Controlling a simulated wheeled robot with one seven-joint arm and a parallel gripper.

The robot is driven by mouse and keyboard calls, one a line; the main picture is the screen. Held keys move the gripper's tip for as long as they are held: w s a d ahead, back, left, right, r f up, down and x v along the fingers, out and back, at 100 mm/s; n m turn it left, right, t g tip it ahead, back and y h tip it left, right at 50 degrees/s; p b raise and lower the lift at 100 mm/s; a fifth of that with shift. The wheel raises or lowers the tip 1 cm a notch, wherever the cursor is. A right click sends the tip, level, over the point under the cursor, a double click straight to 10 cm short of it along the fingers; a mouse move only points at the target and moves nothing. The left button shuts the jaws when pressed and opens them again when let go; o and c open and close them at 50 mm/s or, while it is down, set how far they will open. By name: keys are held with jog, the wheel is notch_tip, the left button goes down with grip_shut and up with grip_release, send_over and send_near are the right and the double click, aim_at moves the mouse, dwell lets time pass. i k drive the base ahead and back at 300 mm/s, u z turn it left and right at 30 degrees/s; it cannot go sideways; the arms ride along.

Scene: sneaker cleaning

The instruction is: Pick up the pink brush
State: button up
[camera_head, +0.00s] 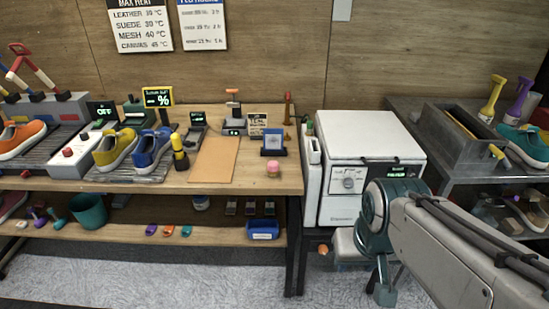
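A small round pink thing (272,168) stands on the workbench (215,185) near its front right edge; it is too small to tell for sure that it is the pink brush. Several small coloured brush-like pieces, among them a purple one (151,230), lie on the lower shelf (215,239). My gripper (384,291) hangs low in front of the white cabinet, to the right of the bench and well apart from the pink thing. Its fingers are too small and dark to show whether they are open, and I see nothing held.
A white cabinet (368,152) stands right of the bench, with a grey metal table (460,172) beyond it.

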aim_at(273, 169)
jog(key=k, duration=0.6)
jog(key=u, duration=0.55)
jog(key=i, duration=1.9)
jog(key=z, duration=0.55)
